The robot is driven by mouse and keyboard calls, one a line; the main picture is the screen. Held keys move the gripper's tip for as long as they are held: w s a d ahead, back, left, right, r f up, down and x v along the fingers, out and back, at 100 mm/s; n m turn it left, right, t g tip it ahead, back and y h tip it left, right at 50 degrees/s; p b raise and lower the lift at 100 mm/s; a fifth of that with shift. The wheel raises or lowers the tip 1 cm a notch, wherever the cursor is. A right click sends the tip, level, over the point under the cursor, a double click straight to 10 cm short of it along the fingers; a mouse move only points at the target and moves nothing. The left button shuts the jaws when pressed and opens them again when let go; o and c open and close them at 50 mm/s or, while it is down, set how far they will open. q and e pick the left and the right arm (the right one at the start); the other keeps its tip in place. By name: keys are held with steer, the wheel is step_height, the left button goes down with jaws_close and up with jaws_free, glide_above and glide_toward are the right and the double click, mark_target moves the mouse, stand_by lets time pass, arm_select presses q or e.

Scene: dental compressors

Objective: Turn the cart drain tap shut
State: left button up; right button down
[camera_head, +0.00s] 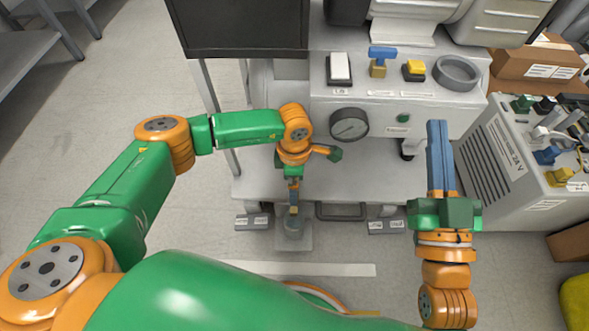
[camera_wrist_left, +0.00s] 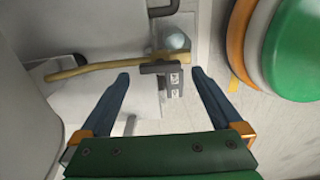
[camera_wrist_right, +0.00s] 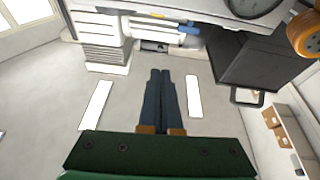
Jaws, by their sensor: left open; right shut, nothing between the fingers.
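A brass-coloured drain pipe or lever (camera_wrist_left: 95,68) crosses the left wrist view above my fingertips and ends near a pale rounded piece (camera_wrist_left: 177,41). In the head view my left gripper (camera_head: 293,198) points down in front of the cart's lower shelf (camera_head: 350,180). In its wrist view its fingers (camera_wrist_left: 160,76) are apart, with nothing held between them.
Labelled grey blocks (camera_head: 386,227) sit low at the cart's front. A grey cabinet (camera_head: 500,160) stands right.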

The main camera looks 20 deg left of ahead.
arm_select(q)
step_height(320, 180, up, 2)
steer(key=shift+r+p, duration=0.15)
steer(key=shift+p, duration=0.25)
steer(key=shift+r+p, duration=0.4)
steer(key=shift+r, duration=0.65)
arm_select(e)
step_height(320, 180, down, 13)
steer(key=d+g+h, duration=0.1)
steer(key=g+h, duration=0.1)
steer(key=g, duration=0.5)
steer(key=shift+s+d+m+g+h, duration=0.15)
steer(key=shift+d+m+g+h, duration=0.15)
steer(key=shift+d+m, duration=0.1)
